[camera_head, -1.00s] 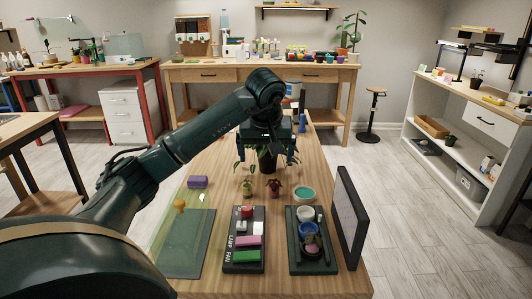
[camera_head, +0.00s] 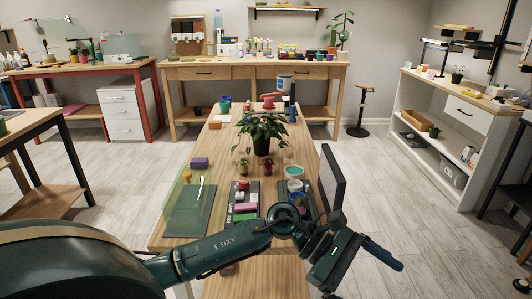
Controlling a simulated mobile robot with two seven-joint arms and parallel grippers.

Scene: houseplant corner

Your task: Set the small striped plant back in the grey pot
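Two small plants stand side by side on the wooden table: one in a yellowish pot (camera_head: 244,168) and one in a dark red pot (camera_head: 268,168). Stripes are too small to make out. A large leafy plant in a dark pot (camera_head: 262,145) stands just behind them. I cannot pick out a grey pot for certain; pots stand on the dark tray at right, partly hidden by my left arm. My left gripper (camera_head: 364,279) is at the lower right, past the table's near right corner. Its fingers look spread, with nothing seen between them. My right gripper is not in view.
A dark upright panel (camera_head: 332,180) stands at the table's right edge. A green mat (camera_head: 188,212), a purple block (camera_head: 199,162) and a tray with coloured blocks (camera_head: 243,207) lie on the left and middle.

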